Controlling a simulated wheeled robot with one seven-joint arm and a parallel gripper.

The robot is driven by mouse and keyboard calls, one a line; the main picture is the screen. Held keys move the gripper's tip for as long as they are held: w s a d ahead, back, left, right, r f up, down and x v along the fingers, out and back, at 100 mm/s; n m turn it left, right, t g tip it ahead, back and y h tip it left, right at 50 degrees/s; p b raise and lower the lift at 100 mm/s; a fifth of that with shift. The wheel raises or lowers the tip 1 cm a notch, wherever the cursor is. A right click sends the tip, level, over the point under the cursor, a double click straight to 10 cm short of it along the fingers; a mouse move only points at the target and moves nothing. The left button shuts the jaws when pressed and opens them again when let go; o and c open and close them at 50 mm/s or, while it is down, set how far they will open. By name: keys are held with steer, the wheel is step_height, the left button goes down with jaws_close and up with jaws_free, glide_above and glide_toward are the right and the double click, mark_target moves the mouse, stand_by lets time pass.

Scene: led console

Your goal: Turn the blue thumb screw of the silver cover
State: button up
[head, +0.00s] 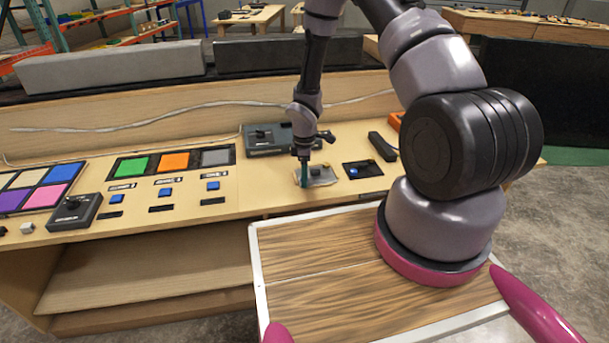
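The silver cover (322,180) is a small plate lying on the wooden console, right of centre, with a dark raised part on it. My gripper (304,180) points straight down at the cover's left side. Its teal fingertips are at or just above the plate; I cannot tell whether they touch it. I cannot make out a blue thumb screw on the cover; the fingertips may hide it. Whether the gripper is open or shut is too small to tell. A small blue piece (354,172) shows on the black panel (371,171) just right of the cover.
A grey box (262,143) stands behind the cover, and a black block (383,146) lies behind right. Coloured squares and blue buttons (165,192) fill the console's left. A dark control box (72,214) sits there. The console's front edge is clear near the cover.

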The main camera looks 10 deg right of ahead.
steer(key=shift+r, duration=0.1)
step_height(320, 180, up, 11)
steer(key=shift+f, duration=0.2)
steer(key=shift+r, duration=0.1)
stand_by(0.4)
